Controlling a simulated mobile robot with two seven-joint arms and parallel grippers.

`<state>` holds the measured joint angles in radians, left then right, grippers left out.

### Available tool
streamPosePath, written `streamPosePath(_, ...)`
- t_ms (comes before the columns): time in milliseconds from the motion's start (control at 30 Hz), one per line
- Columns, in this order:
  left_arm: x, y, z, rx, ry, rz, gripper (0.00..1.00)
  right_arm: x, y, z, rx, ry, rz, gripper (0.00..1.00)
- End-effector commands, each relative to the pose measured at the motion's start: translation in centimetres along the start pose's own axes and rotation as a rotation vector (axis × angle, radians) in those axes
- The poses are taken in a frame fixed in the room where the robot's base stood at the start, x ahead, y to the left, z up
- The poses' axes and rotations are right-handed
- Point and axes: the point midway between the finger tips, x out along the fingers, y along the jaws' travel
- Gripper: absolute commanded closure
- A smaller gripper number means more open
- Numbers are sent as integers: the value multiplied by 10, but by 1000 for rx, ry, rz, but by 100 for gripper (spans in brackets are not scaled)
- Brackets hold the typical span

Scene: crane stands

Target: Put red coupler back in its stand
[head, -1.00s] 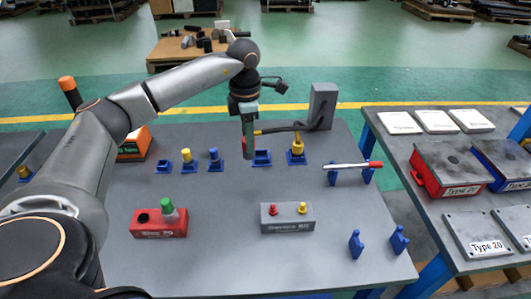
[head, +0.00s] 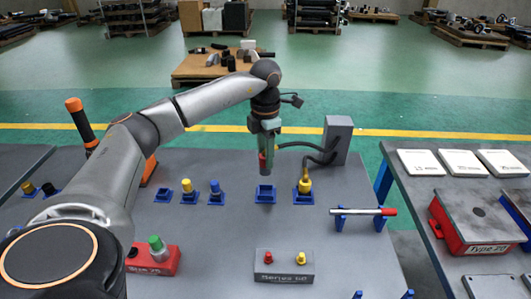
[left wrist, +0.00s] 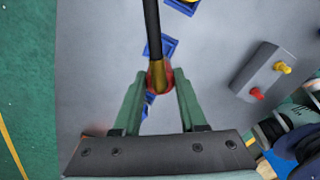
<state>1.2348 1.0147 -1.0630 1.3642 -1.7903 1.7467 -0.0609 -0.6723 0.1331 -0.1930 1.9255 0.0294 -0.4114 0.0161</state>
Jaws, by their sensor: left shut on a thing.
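My left gripper (head: 265,170) is shut on the red coupler (head: 262,160) and holds it in the air. A dark cable runs from the coupler to the grey box (head: 338,141). In the left wrist view the coupler (left wrist: 159,79) shows red and yellow between the green fingers, its cable crossing the top. The empty blue stand (head: 265,194) lies just below the gripper in the head view, with a visible gap between. The coupler's lower end is mostly hidden by the fingers. My right gripper is not in view.
A yellow coupler (head: 304,185) stands in a blue stand at the right, cabled to the grey box. Yellow (head: 187,186) and blue (head: 214,187) pieces stand at the left. A grey block (head: 284,265) with red and yellow knobs is in front. The table between is clear.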

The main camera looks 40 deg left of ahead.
Motion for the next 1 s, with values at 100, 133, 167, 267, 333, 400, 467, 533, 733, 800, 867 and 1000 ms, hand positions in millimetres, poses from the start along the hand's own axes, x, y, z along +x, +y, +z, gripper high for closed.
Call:
streamPosePath(100, 5, 0, 0, 1, 1, -1, 100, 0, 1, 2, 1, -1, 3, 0)
streamPosePath(133, 7, 0, 0, 1, 0, -1, 100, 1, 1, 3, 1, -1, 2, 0)
streamPosePath(167, 10, 0, 0, 1, 0, -1, 100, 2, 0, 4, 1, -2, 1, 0)
streamPosePath(267, 18, 0, 0, 1, 0, -1, 100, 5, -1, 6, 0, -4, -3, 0)
streamPosePath(333, 25, 0, 0, 1, 0, -1, 100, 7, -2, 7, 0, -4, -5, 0)
streamPosePath(400, 32, 0, 0, 1, 0, -1, 100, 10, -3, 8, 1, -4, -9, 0)
streamPosePath(467, 38, 0, 0, 1, 0, -1, 100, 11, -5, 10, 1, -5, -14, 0)
streamPosePath(533, 45, 0, 0, 1, 0, -1, 100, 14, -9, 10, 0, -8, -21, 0)
streamPosePath(733, 56, 0, 0, 1, -1, 0, 100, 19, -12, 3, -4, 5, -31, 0)
streamPosePath(800, 58, 0, 0, 1, -1, 0, 100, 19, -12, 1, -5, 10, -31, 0)
streamPosePath(867, 58, 0, 0, 1, -1, 0, 100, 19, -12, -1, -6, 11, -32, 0)
streamPosePath(1000, 57, 0, 1, 1, -1, 0, 100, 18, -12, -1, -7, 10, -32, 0)
